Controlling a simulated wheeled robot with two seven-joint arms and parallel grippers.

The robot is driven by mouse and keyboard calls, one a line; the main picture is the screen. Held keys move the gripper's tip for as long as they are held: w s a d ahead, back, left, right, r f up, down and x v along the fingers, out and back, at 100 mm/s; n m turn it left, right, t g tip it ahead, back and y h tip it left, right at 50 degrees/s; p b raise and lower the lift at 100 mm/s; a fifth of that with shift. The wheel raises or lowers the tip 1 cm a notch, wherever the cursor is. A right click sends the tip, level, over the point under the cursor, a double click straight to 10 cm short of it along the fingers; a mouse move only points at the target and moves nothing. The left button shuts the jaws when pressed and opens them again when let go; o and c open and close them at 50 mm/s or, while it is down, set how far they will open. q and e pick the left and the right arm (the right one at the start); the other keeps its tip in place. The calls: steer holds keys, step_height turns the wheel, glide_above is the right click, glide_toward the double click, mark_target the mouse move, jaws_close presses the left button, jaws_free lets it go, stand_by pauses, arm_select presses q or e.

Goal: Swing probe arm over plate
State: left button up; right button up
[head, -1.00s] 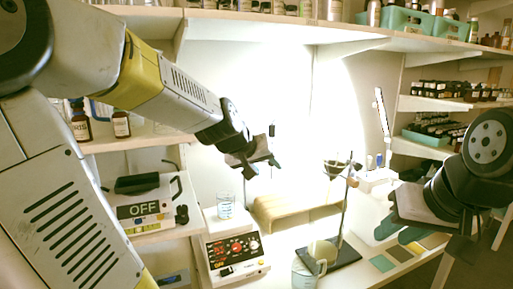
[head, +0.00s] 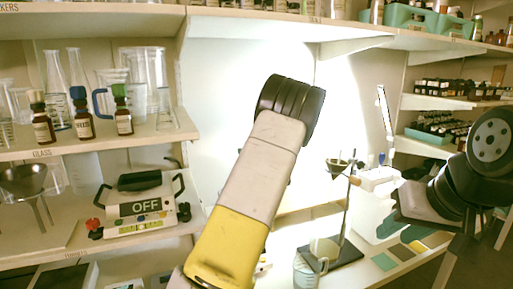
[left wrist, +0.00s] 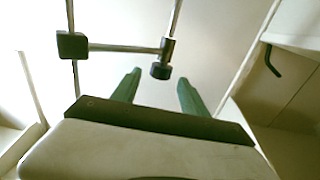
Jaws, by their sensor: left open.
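In the left wrist view, a thin horizontal metal rod (left wrist: 125,48), which looks like the probe arm, runs between a black block (left wrist: 72,45) on an upright rod and a dark joint with a round knob (left wrist: 160,71). My left gripper (left wrist: 158,88) is open, its green fingers apart. The knob appears in line with the gap between them; I see no contact, and depth is unclear. In the head view my left arm hides its own gripper, the probe and the plate. My right gripper (head: 412,232) is at the right, away from these.
A ring stand (head: 345,205) with a funnel and a beaker (head: 306,270) stands right of my left arm. A balance reading OFF (head: 140,207) is at the left. Glassware and bottles (head: 83,122) fill the shelf above it. Coloured tiles (head: 383,262) lie at the right.

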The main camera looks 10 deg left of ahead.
arm_select(q)
steer(key=x, duration=0.7)
steer(key=shift+w, duration=0.15)
steer(key=shift+c, duration=0.2)
jaws_close()
steer(key=shift+f, duration=0.1)
stand_by(0.9)
